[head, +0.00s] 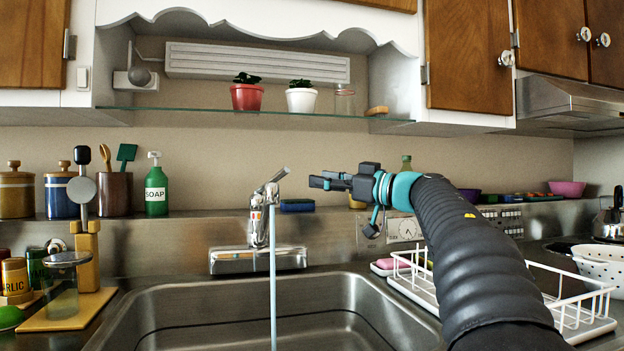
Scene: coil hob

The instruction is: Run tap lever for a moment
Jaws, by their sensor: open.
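The tap (258,225) stands behind the sink, with its base on the metal ledge. Its lever (279,175) tilts up to the right at the top of the tap. A stream of water (273,290) runs from the spout down into the sink. My gripper (312,182) is open and empty. It appears to the right of the lever at about the same height, with a gap between them in the picture. Their difference in depth is hard to tell.
The steel sink (140,310) is below. A white dish rack (575,310) stands at the right, under my arm. A blue sponge (297,205) lies on the back ledge behind the tap. A green soap bottle (156,190) stands left of the tap.

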